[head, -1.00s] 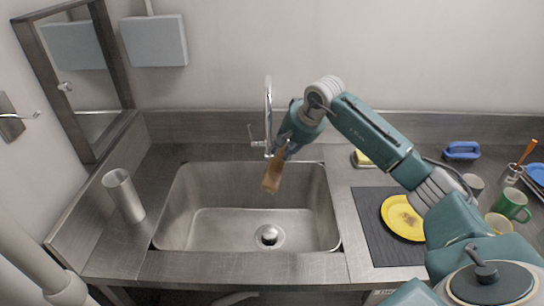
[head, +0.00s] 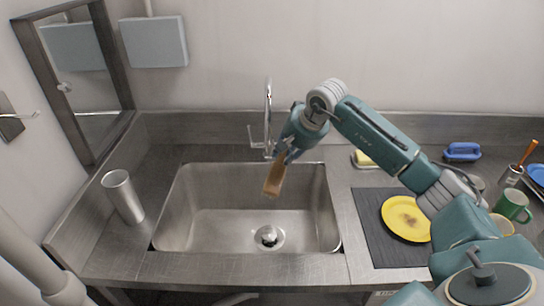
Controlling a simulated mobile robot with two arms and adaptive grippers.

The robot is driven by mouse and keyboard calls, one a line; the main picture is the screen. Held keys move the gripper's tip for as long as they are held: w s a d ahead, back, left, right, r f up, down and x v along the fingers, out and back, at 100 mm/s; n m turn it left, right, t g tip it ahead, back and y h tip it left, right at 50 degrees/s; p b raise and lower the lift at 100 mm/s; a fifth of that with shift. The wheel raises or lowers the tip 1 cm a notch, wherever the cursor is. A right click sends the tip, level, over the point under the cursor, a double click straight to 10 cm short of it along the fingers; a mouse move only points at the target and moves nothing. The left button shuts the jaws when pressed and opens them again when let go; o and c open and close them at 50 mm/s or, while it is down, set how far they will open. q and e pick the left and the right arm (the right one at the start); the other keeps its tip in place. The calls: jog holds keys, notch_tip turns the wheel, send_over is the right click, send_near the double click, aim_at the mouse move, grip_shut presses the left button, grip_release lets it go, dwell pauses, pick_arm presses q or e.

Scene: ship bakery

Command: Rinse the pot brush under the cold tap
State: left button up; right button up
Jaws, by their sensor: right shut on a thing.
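My right gripper (head: 288,149) is shut on the pot brush (head: 274,178), a wooden-looking brown piece that hangs tilted down from the jaws. It is above the back right part of the steel sink (head: 205,220), apart from the basin floor. Its bristles are too small to make out. The tap (head: 268,115) stands behind the sink, just left of my right gripper. I cannot make out any water running from it. My left gripper is not in view.
A metal tumbler (head: 123,196) stands left of the sink. On the right, a soiled yellow plate (head: 405,219) lies on a dark mat (head: 375,243). A yellow sponge (head: 363,160), a blue-handled brush (head: 462,151) and a green mug (head: 512,205) are also right. The basin is empty.

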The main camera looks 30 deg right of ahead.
jog(key=shift+r, duration=0.1)
dwell(0.5)
jog(key=shift+s+a+r+p, duration=0.15)
jog(key=shift+s+a+r, duration=0.15)
jog(key=shift+s+r, duration=0.35)
jog(key=shift+s+a+r+p, duration=0.1)
jog(key=shift+s+a+r, duration=0.15)
jog(key=shift+s+r, duration=0.35)
jog(key=shift+s+a+r+p, duration=0.15)
jog(key=shift+s+a+r, duration=0.15)
jog(key=shift+s+r, duration=0.35)
jog(key=shift+s+a, duration=0.15)
jog(key=shift+s, duration=0.25)
